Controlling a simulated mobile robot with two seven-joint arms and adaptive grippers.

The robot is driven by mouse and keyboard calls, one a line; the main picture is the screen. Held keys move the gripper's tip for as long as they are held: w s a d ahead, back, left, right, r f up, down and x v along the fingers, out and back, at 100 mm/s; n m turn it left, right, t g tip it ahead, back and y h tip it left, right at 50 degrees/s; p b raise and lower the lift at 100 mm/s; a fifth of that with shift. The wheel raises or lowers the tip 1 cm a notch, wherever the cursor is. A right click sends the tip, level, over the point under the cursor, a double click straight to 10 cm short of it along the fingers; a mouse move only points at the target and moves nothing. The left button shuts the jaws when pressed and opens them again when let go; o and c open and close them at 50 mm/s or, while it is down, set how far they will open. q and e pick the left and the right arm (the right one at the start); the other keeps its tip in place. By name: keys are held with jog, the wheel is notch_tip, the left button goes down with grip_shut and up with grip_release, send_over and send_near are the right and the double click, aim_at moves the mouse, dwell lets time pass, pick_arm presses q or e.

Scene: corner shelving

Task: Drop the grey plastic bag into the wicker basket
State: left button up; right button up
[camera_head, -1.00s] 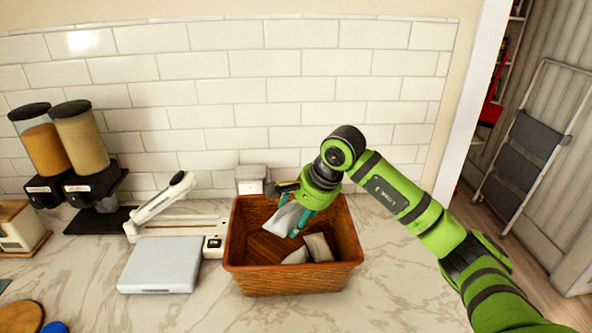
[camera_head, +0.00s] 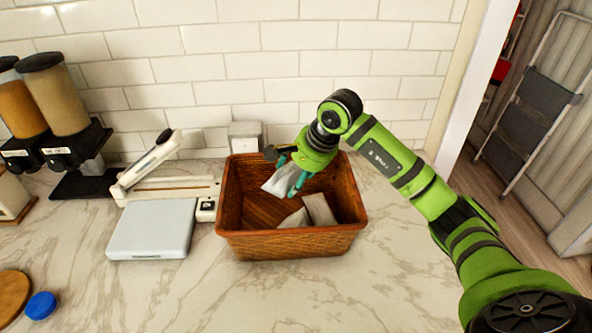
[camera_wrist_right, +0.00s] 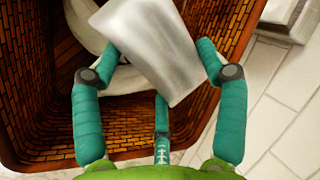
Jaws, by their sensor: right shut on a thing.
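The wicker basket (camera_head: 291,246) is brown and stands on the marble counter; its wall also shows in the right wrist view (camera_wrist_right: 28,85). My right gripper (camera_head: 291,176), with teal fingers, reaches into the back of the basket's opening. It is shut on the grey plastic bag (camera_head: 277,183), a small pale pouch. In the right wrist view the bag (camera_wrist_right: 160,50) sits tilted between the fingertips (camera_wrist_right: 150,66), over the basket's inside. Whether it touches the basket floor I cannot tell. Two similar pale pouches (camera_head: 319,209) lie in the basket's front part. My left gripper is not in view.
A white scale-like device (camera_head: 150,230) stands close left of the basket. Two dispensers (camera_head: 60,105) stand at the back left. A small pale box (camera_head: 245,137) is behind the basket against the tiled wall. A blue lid (camera_head: 41,305) lies front left. The counter before the basket is clear.

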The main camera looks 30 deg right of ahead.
jog(key=shift+s, duration=0.1)
jog(key=o, duration=1)
jog(key=shift+r, duration=0.15)
jog(key=v, duration=1.1)
jog(key=shift+r, duration=0.3)
jog(key=shift+s, duration=0.1)
